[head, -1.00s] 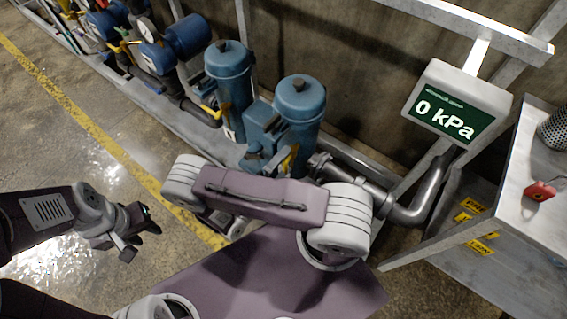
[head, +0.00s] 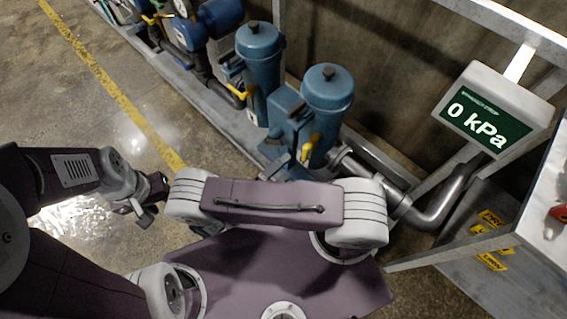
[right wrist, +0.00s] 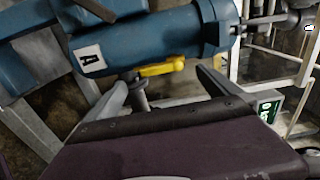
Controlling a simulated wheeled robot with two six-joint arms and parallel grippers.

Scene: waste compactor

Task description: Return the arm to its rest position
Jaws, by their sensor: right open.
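My right arm (head: 270,203) is folded across the middle of the head view, in front of the blue canisters. Its gripper is hidden there. In the right wrist view my right gripper (right wrist: 165,92) is open, with its two grey fingers apart and nothing held. Beyond them a yellow valve handle (right wrist: 160,68) shows under a blue canister with an "A" label (right wrist: 90,60). My left gripper (head: 150,203) is at the left, over the floor, close to the right arm's left end in the picture. Its jaw opening is too small to tell.
Two blue canisters (head: 326,90) with yellow handles (head: 310,148) stand by the wall. A display (head: 485,118) reads 0 kPa. A grey pipe (head: 445,200) and a metal table (head: 548,222) with a partly visible red object (head: 560,212) are at the right. Floor at the left is clear.

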